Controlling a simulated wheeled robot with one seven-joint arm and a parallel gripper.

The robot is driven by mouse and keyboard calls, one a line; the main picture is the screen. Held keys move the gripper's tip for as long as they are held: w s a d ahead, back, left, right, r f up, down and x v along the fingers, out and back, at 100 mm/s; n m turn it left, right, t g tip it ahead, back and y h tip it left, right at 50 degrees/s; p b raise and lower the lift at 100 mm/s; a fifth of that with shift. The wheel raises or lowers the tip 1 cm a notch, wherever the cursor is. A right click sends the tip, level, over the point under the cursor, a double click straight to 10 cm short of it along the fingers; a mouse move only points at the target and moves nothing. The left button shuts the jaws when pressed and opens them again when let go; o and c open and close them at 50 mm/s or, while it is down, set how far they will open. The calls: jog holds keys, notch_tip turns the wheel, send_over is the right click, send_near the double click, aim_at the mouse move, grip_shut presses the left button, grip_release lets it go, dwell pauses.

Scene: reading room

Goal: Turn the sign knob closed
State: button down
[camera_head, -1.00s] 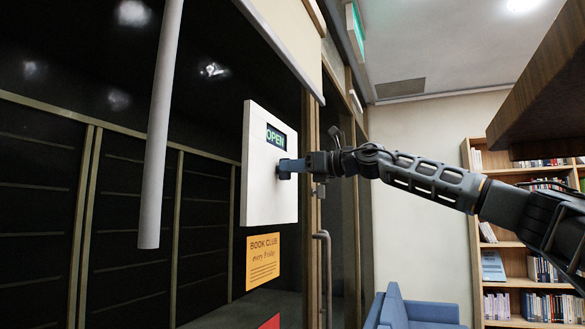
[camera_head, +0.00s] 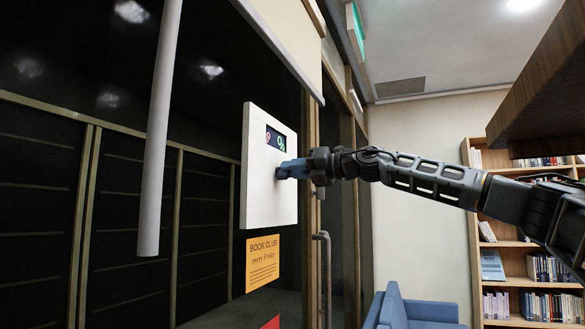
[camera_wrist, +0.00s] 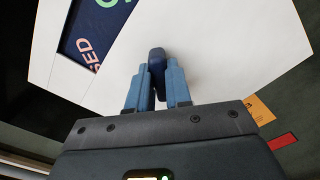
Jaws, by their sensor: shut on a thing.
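The sign is a white square panel (camera_head: 268,195) hanging at the glass. Its small dark window (camera_head: 276,138) shows parts of two words, tilted, and no whole word reads there. In the wrist view the window (camera_wrist: 90,32) shows "SED" in pale red and part of a green letter. My gripper (camera_head: 283,171) is at the front of the panel, below the window. Its blue fingers are shut on the dark blue knob (camera_wrist: 157,62). The fingers hide much of the knob in the head view.
A grey hanging tube (camera_head: 158,130) stands left of the sign. A yellow "BOOK CLUB" notice (camera_head: 263,262) and a red notice (camera_head: 271,322) are below it. A door handle (camera_head: 323,275) is to the right. A wooden slab (camera_head: 540,95) overhangs the arm at upper right.

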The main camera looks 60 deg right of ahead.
jog(key=shift+d+f+m+p, duration=0.1)
jog(key=shift+m+p, duration=1.3)
jog(key=shift+m, duration=1.05)
jog(key=shift+d+f+m+p, duration=0.1)
jog(key=shift+m+p, duration=1.3)
jog(key=shift+m, duration=1.05)
jog(key=c, duration=1)
grip_release()
jog(key=shift+c, duration=0.2)
jog(key=s+b, duration=0.2)
jog(key=s, duration=0.6)
jog(key=shift+d, duration=0.25)
jog(key=shift+f, duration=0.1)
